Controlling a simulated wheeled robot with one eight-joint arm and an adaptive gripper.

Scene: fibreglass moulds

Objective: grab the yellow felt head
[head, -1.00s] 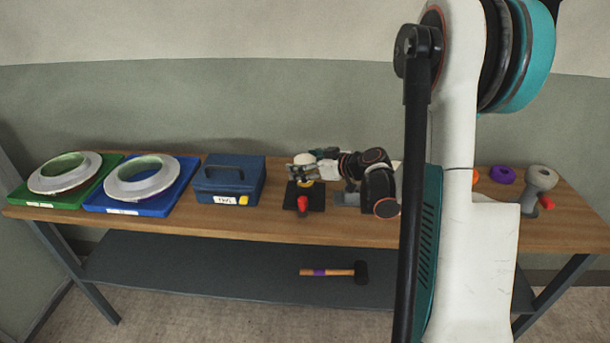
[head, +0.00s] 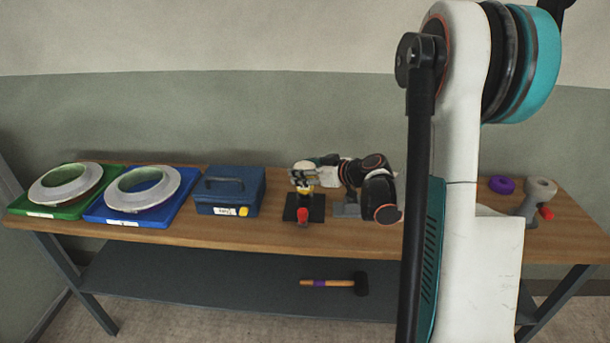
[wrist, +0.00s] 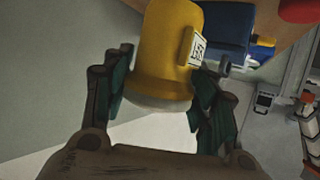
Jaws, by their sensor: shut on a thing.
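The yellow felt head (wrist: 165,50), a rounded yellow piece with a white label and a pale end, sits between the two fingers of my gripper (wrist: 160,95) in the wrist view. My gripper is shut on it. In the head view my gripper (head: 303,177) is over the black square base (head: 290,208) with the red part (head: 303,215). Only a small patch of the yellow head (head: 305,189) shows there, below the fingers. I cannot tell whether the head is clear of the base.
A blue box (head: 228,187) stands left of my gripper, then blue (head: 92,213) and green (head: 70,212) trays with ring moulds. A purple ring (head: 501,185) and a grey piece (head: 535,200) stand at right. A mallet (head: 335,283) lies on the lower shelf.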

